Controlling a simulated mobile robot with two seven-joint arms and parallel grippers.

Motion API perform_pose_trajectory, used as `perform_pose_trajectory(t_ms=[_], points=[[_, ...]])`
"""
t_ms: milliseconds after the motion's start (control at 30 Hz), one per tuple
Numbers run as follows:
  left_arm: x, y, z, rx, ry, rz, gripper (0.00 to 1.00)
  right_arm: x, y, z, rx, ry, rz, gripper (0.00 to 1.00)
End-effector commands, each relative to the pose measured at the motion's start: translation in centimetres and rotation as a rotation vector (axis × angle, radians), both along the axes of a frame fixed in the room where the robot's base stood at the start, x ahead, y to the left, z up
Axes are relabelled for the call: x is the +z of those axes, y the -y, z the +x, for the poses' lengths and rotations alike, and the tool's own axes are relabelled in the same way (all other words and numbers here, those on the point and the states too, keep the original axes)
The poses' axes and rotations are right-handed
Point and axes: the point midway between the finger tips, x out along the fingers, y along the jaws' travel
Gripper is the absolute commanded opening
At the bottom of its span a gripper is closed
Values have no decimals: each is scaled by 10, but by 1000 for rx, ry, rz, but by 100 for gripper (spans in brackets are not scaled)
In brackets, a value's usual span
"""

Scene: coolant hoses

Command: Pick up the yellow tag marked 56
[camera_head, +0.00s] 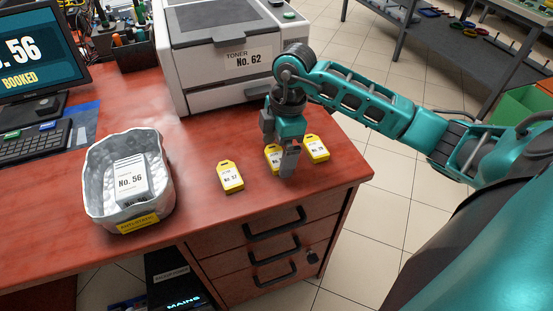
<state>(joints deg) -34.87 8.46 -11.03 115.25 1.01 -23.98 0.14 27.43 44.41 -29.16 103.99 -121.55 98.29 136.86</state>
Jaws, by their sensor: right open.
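Three yellow tags with white labels lie on the red desk top: a left tag (230,177), a middle tag (271,154) and a right tag (316,149). The left label seems to read No. 57, but the print is small. I cannot read the middle or right numbers surely. My right gripper (285,160) points down at the middle tag and hides part of it. It is open; I cannot tell whether its fingers touch the tag. My left gripper is out of view.
A grey tray (96,200) on the left holds a device labelled No. 56 (130,180). A printer labelled No. 62 (215,80) stands behind the tags. A monitor (40,55) and keyboard (35,145) are at far left. The desk's right edge is close to the right tag.

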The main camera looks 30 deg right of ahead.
Motion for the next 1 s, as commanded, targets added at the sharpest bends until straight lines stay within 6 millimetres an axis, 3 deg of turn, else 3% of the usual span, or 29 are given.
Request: perform_pose_trajectory(t_ms=[267,767,1000], points=[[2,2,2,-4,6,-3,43,-5,-1,0,1,2,-1,99],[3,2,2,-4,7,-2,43,-5,-1,0,0,1,0,51],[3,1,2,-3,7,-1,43,-4,-1,0,0,2,0,50]])
